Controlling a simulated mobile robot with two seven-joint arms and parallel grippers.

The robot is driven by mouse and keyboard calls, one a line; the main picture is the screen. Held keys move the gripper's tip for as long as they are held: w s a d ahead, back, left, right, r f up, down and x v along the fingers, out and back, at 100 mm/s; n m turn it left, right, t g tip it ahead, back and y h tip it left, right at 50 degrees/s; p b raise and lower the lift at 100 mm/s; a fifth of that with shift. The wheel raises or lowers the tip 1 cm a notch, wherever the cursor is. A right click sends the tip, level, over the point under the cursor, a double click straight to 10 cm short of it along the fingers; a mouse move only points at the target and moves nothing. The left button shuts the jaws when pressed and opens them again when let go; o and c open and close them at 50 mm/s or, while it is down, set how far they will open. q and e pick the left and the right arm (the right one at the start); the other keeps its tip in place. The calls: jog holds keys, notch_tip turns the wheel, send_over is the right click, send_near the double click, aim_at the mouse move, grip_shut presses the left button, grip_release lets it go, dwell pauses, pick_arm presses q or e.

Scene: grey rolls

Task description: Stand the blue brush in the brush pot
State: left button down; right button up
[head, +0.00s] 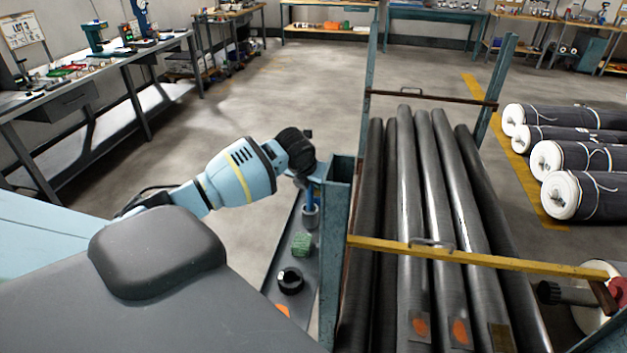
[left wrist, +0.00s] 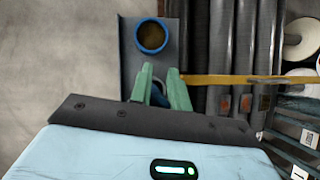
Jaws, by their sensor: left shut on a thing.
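My left gripper (head: 311,178) reaches in from the left over a narrow dark shelf beside the rack. It is shut on the blue brush (head: 311,196), which points down from it. My right gripper is not in view.
A blue-rimmed round container (left wrist: 151,36) stands on the shelf beyond the fingers. A teal rack post (head: 335,220) and long dark rolls (head: 405,200) stand close on the right.

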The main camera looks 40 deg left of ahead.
pick_arm(q)
jog(key=shift+f, duration=0.25)
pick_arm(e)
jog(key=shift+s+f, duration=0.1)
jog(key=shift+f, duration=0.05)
pick_arm(q)
jog(key=c, duration=1.3)
grip_release()
jog(key=shift+o, duration=0.2)
jog(key=v, duration=0.8)
jog(key=shift+p, duration=0.4)
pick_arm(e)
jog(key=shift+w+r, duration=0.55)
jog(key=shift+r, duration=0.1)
pick_arm(q)
jog(key=shift+w, duration=0.1)
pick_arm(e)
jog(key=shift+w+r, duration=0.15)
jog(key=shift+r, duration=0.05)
pick_arm(q)
jog(key=shift+f, duration=0.1)
